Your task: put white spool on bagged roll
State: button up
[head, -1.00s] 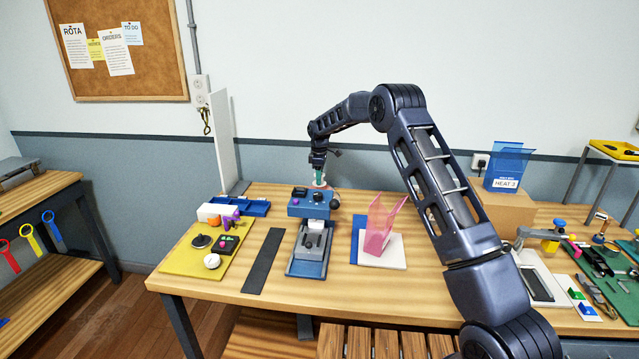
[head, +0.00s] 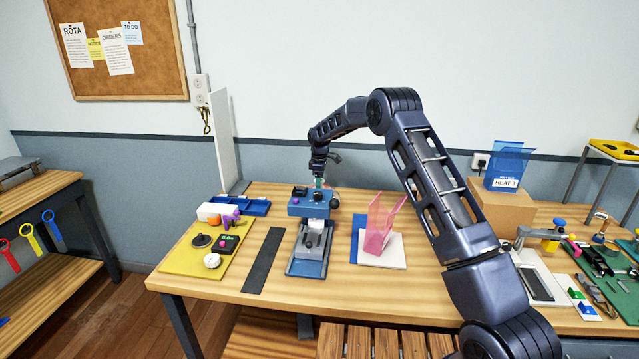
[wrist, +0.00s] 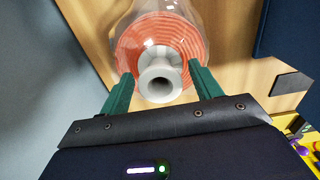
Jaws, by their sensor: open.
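In the wrist view, the white spool (wrist: 160,88) is seen end-on, with a round flange and a hollow centre. Behind it is the bagged roll (wrist: 158,33), an orange-red ringed roll in clear wrap. The spool appears over the middle of the roll; whether they touch, I cannot tell. My gripper (wrist: 160,72) is open, with one green finger on each side of the spool and small gaps between. In the head view, my gripper (head: 318,183) is low behind the blue machine, which hides the spool and roll there.
The blue machine (head: 313,206) stands just in front of my gripper. A white upright panel (head: 224,140) is at the back left. A yellow mat (head: 190,262) with small items lies left, and a pink clear holder (head: 378,232) stands right. A dark strip (head: 263,262) lies on the table.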

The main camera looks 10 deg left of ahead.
notch_tip(320, 180, up, 12)
jog(key=s+d+r+m+t, duration=0.1)
jog(key=s+d+r+m, duration=0.45)
jog(key=d+r, duration=0.95)
jog(key=s+d+r+m+t, duration=0.1)
jog(key=s+d+r, duration=0.3)
jog(key=s+d, duration=0.25)
jog(key=s+d+r+m, duration=0.2)
jog(key=s+d+r, duration=0.2)
jog(key=s+d, duration=0.3)
jog(key=s+d+m+t, duration=0.1)
jog(key=s+d+m, duration=0.1)
jog(key=s+d, duration=0.5)
jog(key=s+d+m, duration=0.3)
jog(key=s+d, duration=0.1)
jog(key=s, duration=0.8)
jog(key=s+d+f+m, duration=0.2)
jog(key=s+f, duration=0.1)
jog(key=s, duration=0.5)
jog(key=s+d+f+m+t, duration=0.1)
jog(key=s+d+f+m, duration=0.1)
jog(key=s, duration=0.6)
notch_tip(320, 180, down, 2)
jog(key=shift+d+f+t, duration=0.1)
jog(key=shift+d+t, duration=0.2)
jog(key=shift+d, duration=0.45)
